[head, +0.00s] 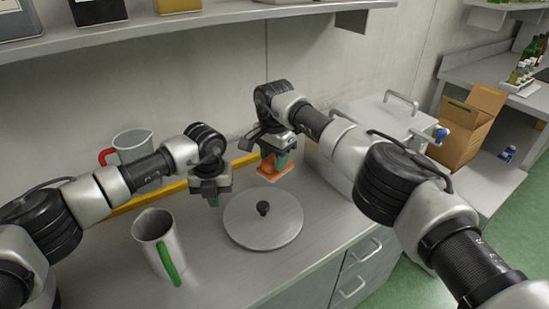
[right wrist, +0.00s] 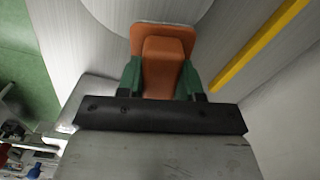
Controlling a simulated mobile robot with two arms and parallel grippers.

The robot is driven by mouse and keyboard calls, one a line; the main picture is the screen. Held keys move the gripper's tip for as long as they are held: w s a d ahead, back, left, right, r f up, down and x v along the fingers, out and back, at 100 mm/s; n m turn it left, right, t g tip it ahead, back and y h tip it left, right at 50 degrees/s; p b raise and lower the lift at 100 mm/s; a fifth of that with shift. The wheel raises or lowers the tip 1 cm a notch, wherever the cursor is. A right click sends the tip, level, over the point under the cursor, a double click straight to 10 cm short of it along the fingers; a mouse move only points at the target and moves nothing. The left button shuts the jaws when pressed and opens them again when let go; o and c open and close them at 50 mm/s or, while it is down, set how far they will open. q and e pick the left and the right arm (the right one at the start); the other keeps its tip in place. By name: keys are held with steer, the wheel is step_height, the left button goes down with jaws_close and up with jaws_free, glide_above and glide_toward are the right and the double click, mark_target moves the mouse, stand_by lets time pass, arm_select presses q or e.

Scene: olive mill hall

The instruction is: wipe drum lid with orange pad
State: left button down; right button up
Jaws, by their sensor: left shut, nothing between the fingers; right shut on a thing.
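The drum lid (head: 250,228) is a round grey metal disc with a black knob (head: 263,208) in its middle, lying on the counter. The orange pad (head: 272,168) is in my right gripper (head: 280,158), above the far side of the lid. In the right wrist view the orange pad (right wrist: 165,60) sits between the green fingers, and part of the lid's pale disc (right wrist: 150,10) shows beyond it. My left gripper (head: 213,200) is shut and empty at the left edge of the lid. Whether the pad touches anything is hard to tell.
A metal jug with a green handle (head: 158,240) stands front left of the lid. A jug with a red handle (head: 132,143) is behind my left arm. A yellow strip (head: 140,202) runs along the counter's back. A metal box (head: 380,120) and a cardboard box (head: 462,135) stand right.

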arm_select(q)
steer(key=shift+r, duration=0.7)
arm_select(e)
steer(key=shift+r, duration=0.45)
steer(key=shift+f, duration=0.1)
